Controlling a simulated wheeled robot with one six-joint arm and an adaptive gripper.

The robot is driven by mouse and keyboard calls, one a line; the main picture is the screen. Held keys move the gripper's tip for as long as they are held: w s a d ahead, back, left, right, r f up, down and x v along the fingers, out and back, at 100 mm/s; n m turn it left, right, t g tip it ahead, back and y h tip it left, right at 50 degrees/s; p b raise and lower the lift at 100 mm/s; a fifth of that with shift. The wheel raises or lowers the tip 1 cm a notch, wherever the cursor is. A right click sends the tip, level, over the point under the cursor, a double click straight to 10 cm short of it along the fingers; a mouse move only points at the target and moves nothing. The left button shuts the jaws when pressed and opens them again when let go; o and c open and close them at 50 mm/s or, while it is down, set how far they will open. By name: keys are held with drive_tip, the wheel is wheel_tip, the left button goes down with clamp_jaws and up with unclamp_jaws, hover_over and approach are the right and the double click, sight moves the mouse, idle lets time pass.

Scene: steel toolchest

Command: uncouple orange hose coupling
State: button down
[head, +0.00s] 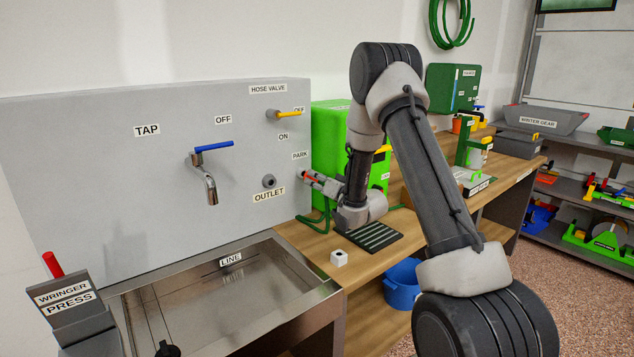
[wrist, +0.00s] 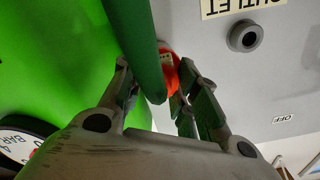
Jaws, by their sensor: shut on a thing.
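The orange hose coupling (head: 306,176) is at the right end of the grey wall panel, just below the PARK label. In the wrist view the orange coupling (wrist: 171,72) lies between the fingers, partly covered by the green hose (wrist: 144,45). My gripper (head: 317,181) is shut on the coupling; its two fingers (wrist: 162,84) show on either side of it in the wrist view. The hose (head: 323,215) hangs below the gripper toward the bench. Whether the coupling touches its park fitting is hidden. The bare grey outlet (head: 269,181) is to the left; it also shows in the wrist view (wrist: 243,36).
A yellow hose valve lever (head: 289,114) and a blue tap lever (head: 215,146) stick out of the panel. A steel sink (head: 300,270) is below. A bright green box (head: 330,125) stands right behind the gripper.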

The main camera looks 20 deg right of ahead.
drive_tip(key=shift+x, duration=1.4)
drive_tip(key=c, duration=1)
unclamp_jaws()
drive_tip(key=v, duration=1.1)
drive_tip(key=shift+s, duration=0.4)
drive_tip(key=shift+d, duration=0.15)
